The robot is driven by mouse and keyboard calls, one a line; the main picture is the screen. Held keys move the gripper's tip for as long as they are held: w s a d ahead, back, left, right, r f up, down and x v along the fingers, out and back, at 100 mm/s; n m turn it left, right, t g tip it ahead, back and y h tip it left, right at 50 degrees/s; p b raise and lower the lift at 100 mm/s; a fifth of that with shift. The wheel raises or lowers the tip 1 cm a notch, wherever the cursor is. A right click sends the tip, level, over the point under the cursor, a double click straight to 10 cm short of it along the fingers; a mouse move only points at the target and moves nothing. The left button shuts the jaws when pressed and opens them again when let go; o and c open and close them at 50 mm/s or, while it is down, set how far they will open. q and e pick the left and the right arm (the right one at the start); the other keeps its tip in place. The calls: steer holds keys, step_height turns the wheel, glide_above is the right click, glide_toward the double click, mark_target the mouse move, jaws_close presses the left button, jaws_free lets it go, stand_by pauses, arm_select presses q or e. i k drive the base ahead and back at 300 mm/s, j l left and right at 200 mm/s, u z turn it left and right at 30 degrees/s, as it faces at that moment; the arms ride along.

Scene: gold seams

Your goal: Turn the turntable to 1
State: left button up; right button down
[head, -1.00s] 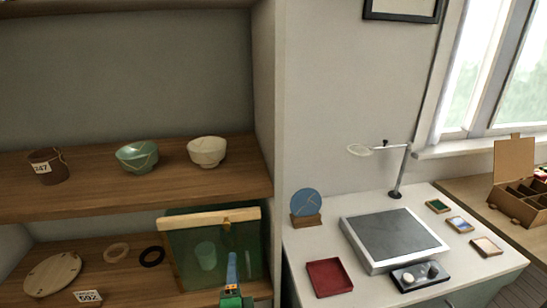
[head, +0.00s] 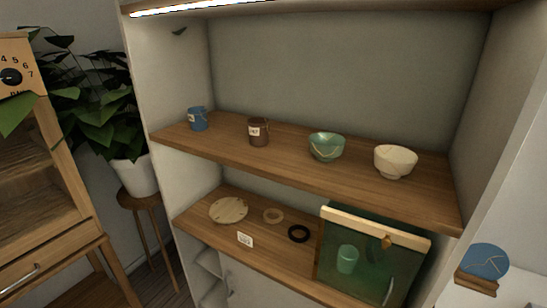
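A round pale wooden disc (head: 228,210) with small dark marks near its rim lies flat on the left part of the lower shelf. It looks like the turntable, but no numbers can be read on it from here. A small white label card (head: 245,240) stands at the shelf's front edge, just right of the disc; its writing is too small to read. Neither of my grippers shows in the head view.
A tan ring (head: 273,215), a black ring (head: 299,233) and a green glass panel (head: 345,283) with a wooden rail sit right of the disc. Cups and bowls, including a green bowl (head: 326,147), stand on the upper shelf. A plant (head: 95,110) stands left.

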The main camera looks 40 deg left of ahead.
mark_target(230, 210)
steer(key=u, duration=1.65)
steer(key=i+j+z, duration=0.45)
steer(key=j, duration=0.25)
steer(key=i+j+z, duration=0.2)
steer(key=j, duration=0.15)
steer(key=i+j+z, duration=0.1)
steer(key=j+z, duration=0.15)
steer(key=j, duration=0.15)
steer(key=i+j+z, duration=0.2)
steer(key=j, duration=0.25)
steer(key=j+z, duration=0.25)
steer(key=j, duration=0.2)
